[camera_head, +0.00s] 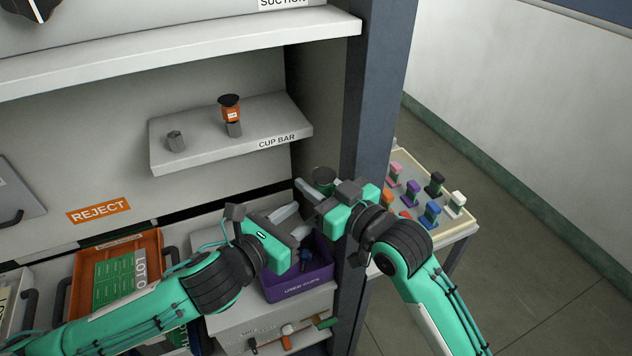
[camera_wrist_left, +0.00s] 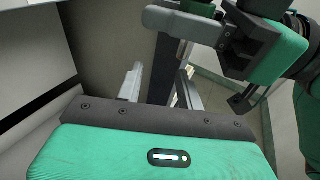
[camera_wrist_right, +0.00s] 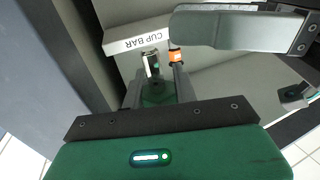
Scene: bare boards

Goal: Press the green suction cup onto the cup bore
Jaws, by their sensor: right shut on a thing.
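The green suction cup (camera_head: 323,175) is dark green, and my right gripper (camera_head: 318,190) is shut on it beside the blue upright. It also shows between the fingers in the right wrist view (camera_wrist_right: 155,92). The cup bar (camera_head: 205,148) is a grey ledge at the back. An orange suction cup with a black lip (camera_head: 231,108) sits on the bar's other post. My left gripper (camera_head: 291,222) is open and empty, just left of the right one.
A purple used-cups bin (camera_head: 300,286) lies below the grippers. A tray (camera_head: 462,228) with several coloured cups stands right of the upright (camera_head: 372,110). An orange reject bin (camera_head: 157,250) is at lower left. A white shelf (camera_head: 190,50) overhangs the bar.

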